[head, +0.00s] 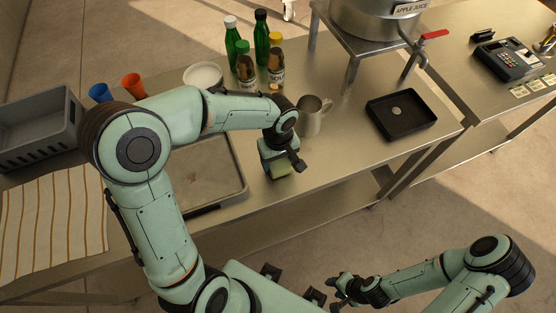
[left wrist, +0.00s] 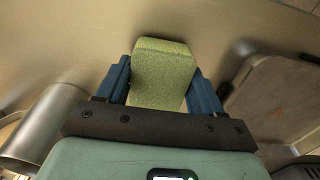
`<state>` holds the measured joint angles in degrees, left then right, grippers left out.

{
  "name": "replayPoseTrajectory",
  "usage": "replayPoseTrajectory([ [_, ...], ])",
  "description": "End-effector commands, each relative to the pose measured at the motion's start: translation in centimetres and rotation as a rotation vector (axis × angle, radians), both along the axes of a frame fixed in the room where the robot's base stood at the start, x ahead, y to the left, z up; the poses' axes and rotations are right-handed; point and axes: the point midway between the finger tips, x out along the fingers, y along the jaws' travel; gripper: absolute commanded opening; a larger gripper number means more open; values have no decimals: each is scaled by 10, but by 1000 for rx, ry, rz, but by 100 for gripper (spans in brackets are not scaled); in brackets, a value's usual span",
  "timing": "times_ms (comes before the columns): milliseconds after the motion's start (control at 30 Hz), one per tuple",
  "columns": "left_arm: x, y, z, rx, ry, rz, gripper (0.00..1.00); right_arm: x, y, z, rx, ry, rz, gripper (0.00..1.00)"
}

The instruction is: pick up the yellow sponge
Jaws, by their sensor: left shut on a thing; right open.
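The yellow sponge (left wrist: 163,72) looks yellow-green and sits between the two blue fingers of my left gripper (left wrist: 163,90) in the left wrist view. A finger touches it on each side. In the head view my left gripper (head: 281,168) points down over the steel table, and part of the sponge (head: 281,172) shows below it. I cannot tell whether the sponge touches the table. My right gripper (head: 340,290) is open and empty, low in the head view, away from the table.
A metal pitcher (head: 311,117) stands just behind my left gripper. A grey tray (head: 240,190) lies to its left and a black tray (head: 401,114) to its right. Bottles (head: 262,40), a white bowl (head: 203,75) and cups (head: 134,86) stand farther back.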

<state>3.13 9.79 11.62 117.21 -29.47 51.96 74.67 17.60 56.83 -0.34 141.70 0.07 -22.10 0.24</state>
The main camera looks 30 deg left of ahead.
Motion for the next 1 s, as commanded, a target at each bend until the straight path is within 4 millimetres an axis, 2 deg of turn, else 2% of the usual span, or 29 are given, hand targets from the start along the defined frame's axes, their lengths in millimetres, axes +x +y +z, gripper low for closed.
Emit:
replayPoseTrajectory([
  [167, 2, 0, 32, -1, -7, 0, 35, 3, 0, 4, 0, -3, 0, 43],
  [400, 2, -1, 102, -2, -10, -1, 35, 11, 0, 14, 0, -12, 0, 43],
  [600, 2, -1, 153, -2, -7, -2, 35, 18, 0, 23, 0, -20, 1, 43],
  [800, 1, 0, 182, 0, -4, -1, 35, 23, 0, 28, 0, -26, 0, 43],
  [1000, 0, 0, 190, -1, -1, -2, 35, 24, 0, 29, 0, -27, 0, 43],
])
